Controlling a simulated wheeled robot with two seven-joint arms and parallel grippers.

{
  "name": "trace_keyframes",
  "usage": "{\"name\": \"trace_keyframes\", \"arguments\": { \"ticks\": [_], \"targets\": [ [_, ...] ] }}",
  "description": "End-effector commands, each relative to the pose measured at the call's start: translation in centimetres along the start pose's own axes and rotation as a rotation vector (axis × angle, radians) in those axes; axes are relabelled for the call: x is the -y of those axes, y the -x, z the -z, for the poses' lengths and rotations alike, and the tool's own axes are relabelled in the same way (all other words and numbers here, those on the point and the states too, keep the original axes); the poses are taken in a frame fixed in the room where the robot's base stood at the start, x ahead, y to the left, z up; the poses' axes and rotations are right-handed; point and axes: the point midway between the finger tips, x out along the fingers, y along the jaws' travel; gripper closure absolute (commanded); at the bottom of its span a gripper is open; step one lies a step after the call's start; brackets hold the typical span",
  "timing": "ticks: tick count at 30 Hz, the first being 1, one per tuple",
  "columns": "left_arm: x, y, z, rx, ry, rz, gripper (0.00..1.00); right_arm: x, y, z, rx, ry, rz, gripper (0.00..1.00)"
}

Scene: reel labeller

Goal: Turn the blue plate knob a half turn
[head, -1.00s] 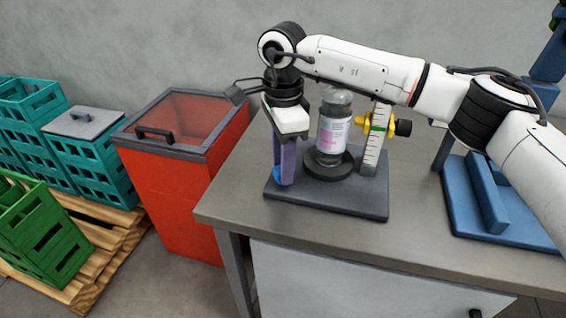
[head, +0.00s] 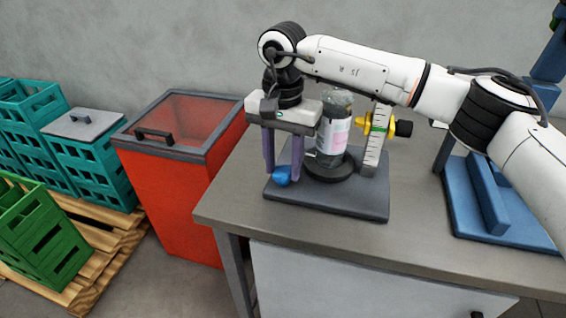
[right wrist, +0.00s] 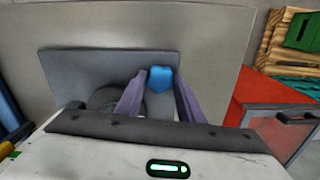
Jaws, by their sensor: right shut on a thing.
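The blue plate knob (head: 281,177) sits at the front left of a dark base plate (head: 345,204) on the bench. My right gripper (head: 283,168) points down over it, its two purple fingers on either side of the knob, shut on it. In the right wrist view the blue knob (right wrist: 160,80) shows between the fingertips (right wrist: 161,84). A clear bottle with a white and pink label (head: 338,135) stands upright on the round black plate (head: 330,172) just right of the gripper. My left gripper is out of view.
A blue stand (head: 515,225) is farther right. A red bin (head: 180,195) stands left of the bench (head: 235,195). Crates lie on a pallet at far left.

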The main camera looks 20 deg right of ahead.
Motion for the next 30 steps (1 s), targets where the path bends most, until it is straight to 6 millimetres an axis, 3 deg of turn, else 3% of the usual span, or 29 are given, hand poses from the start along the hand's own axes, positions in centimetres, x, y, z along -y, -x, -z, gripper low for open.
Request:
{"name": "trace_keyframes", "arguments": {
  "ticks": [9, 24, 25, 27, 30],
  "targets": [
    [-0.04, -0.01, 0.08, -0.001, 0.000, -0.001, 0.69, 0.07, 0.23, 0.11, -0.003, 0.102, 0.005, 0.88],
    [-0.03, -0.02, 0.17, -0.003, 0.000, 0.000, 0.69, 0.07, 0.25, 0.13, -0.004, 0.117, 0.005, 0.88],
    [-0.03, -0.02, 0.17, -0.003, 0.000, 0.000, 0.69, 0.07, 0.25, 0.13, -0.004, 0.117, 0.005, 0.61],
    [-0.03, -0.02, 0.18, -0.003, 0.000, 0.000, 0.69, 0.06, 0.21, 0.11, -0.003, 0.117, 0.004, 0.49],
    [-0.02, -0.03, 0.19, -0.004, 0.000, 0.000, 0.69, 0.04, 0.15, 0.09, -0.003, 0.117, 0.003, 0.47]
  ]
}}
